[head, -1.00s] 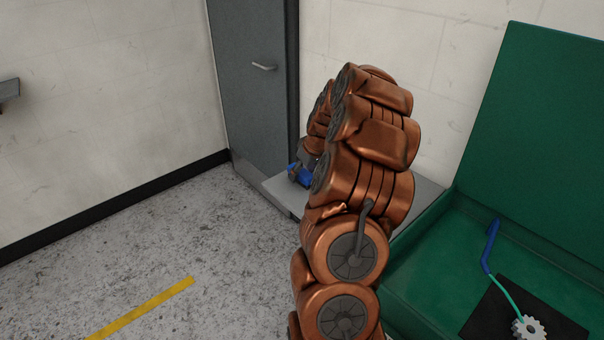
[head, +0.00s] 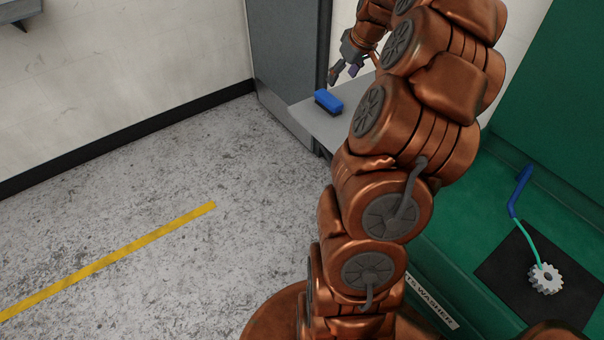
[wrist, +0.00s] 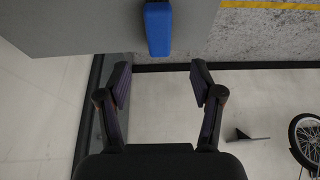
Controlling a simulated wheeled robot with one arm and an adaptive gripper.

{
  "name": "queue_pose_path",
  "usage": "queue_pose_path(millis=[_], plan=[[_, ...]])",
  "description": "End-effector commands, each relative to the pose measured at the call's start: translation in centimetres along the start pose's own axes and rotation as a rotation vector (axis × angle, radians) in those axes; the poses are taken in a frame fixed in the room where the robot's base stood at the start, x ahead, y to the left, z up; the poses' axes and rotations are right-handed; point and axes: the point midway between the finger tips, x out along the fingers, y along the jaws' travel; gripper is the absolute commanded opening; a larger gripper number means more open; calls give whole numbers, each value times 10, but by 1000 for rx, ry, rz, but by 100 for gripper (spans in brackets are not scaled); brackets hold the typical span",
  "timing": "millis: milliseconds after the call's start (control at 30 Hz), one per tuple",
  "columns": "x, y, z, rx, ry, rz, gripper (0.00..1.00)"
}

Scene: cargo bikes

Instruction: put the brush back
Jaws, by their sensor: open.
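The brush (head: 328,101) is a blue block with a dark underside. It lies on the grey bench top (head: 308,112), near its left edge. In the wrist view the brush (wrist: 158,28) shows at the top centre, beyond the fingertips. My gripper (head: 343,75) is open and empty. It is above and just behind the brush, apart from it. In the wrist view my gripper's two fingers (wrist: 161,80) are spread wide with nothing between them.
A green parts washer (head: 470,205) with a raised lid stands at the right. It holds a dark mat, a blue-handled hose and a gear (head: 546,279). A grey cabinet (head: 290,60) stands behind the bench. The floor (head: 140,190) at left is clear, with a yellow line.

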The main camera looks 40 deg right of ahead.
Motion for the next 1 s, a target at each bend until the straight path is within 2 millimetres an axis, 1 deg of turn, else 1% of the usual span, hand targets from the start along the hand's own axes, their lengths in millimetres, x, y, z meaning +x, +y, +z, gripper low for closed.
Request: queue_pose_path(millis=[67,167,200,267,300,367,400,433,500,567,600,667,700,800,867,900,967,1000], plan=[[-1,-13,-3,-10,-4,-10,66],[-4,-48,-8,-32,-20,-37,66],[-5,-68,-9,-43,-33,-52,66],[-9,-100,-9,-61,-53,-74,66],[-12,-123,-8,-73,-68,-89,66],[-15,-156,-1,-90,-98,-109,66],[-18,-175,4,-99,-116,-118,66],[-21,-190,8,-107,-129,-125,66],[-25,-223,22,-120,-168,-141,66],[-31,-248,35,-133,-197,-147,66],[-34,-264,46,-139,-220,-151,66],[-39,-286,61,-147,-251,-153,66],[-43,-299,72,-152,-270,-151,66],[-51,-328,104,-160,-323,-145,66],[-56,-342,124,-163,-354,-137,66],[-58,-350,139,-163,-377,-130,66],[-64,-360,159,-163,-404,-117,66],[-67,-366,175,-160,-426,-108,66]])
